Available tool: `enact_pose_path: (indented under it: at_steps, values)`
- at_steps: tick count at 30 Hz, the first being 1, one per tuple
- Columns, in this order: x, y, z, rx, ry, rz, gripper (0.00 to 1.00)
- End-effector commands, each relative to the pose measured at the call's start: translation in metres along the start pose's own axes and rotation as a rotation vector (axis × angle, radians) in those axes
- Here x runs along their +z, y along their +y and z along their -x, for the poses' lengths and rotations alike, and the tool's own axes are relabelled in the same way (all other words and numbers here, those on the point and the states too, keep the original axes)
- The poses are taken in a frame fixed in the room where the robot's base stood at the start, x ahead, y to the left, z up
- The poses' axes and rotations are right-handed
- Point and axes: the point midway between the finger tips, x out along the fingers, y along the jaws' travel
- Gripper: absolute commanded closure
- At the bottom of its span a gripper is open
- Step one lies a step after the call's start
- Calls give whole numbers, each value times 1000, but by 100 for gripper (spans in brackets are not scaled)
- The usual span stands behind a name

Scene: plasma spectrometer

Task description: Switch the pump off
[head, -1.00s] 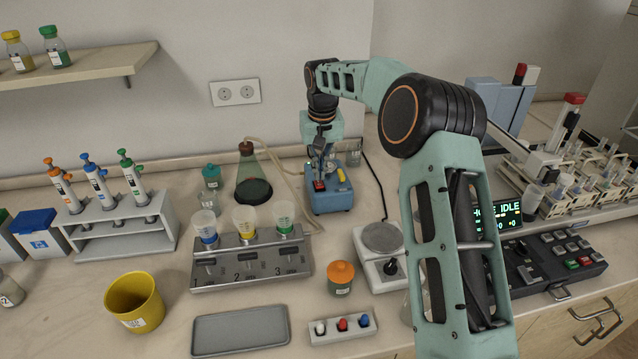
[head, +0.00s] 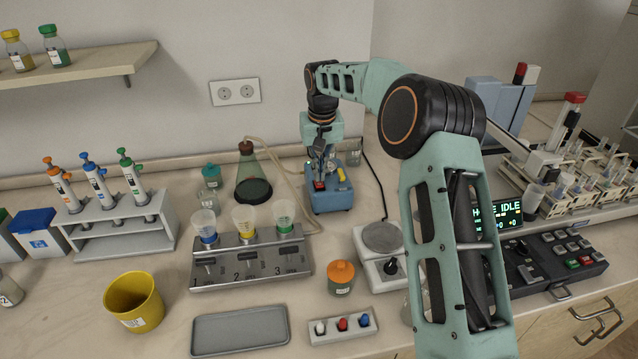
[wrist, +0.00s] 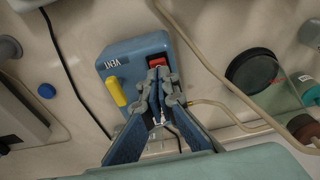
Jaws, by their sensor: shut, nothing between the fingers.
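The pump is a small blue box (head: 333,201) at the back of the bench. It has a red rocker switch (head: 319,186) and a yellow lever (head: 341,174). In the wrist view the pump top (wrist: 127,52) shows the word VENT beside the yellow lever (wrist: 116,91); the red switch (wrist: 157,61) is partly visible just past my fingertips. My gripper (head: 320,176) points down over the pump, shut and empty. In the wrist view its fingertips (wrist: 158,74) are at the near edge of the switch; I cannot tell whether they touch it.
A flask (head: 253,177) with a tan hose stands left of the pump. A balance (head: 382,240) is in front, to the right. A funnel stand (head: 250,261) is front left. A black cable runs behind the pump. My arm hides part of the bench at right.

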Motion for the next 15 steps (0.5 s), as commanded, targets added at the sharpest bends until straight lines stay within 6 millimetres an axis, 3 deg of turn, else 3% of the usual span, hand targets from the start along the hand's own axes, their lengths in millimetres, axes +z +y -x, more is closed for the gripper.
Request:
enact_pose_path:
  at_steps: [15]
  values:
    - [1, 0, -8, 0, 0, 0, 100]
